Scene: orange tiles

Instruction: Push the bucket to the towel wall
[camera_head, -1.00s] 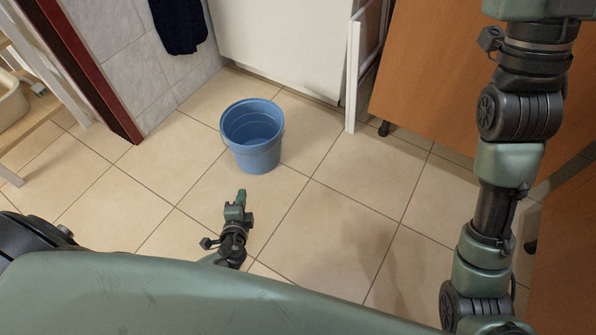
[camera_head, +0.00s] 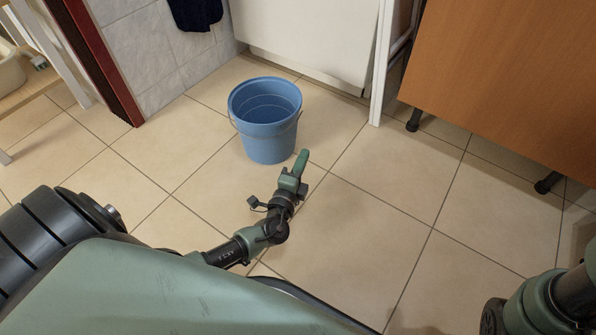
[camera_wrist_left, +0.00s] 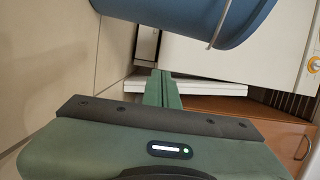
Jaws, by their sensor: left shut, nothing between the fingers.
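The blue bucket (camera_head: 266,122) stands upright on the tiled floor, in front of the white cabinet, and looks empty. The dark blue towel (camera_head: 195,12) hangs on the grey tiled wall at the upper left, behind and left of the bucket. My left gripper (camera_head: 302,158) is shut and empty, low in front of the bucket's right side. In the head view its tip looks close to the bucket; I cannot tell whether they touch. In the left wrist view the closed fingers (camera_wrist_left: 163,88) point toward the scene below the bucket's side (camera_wrist_left: 190,18). My right gripper is out of view.
A white cabinet (camera_head: 305,40) stands behind the bucket, with a white post (camera_head: 382,70) to its right. A wooden cabinet on dark feet (camera_head: 505,85) fills the right. A dark red door frame (camera_head: 95,65) is at left. Floor tiles (camera_head: 385,205) between are clear.

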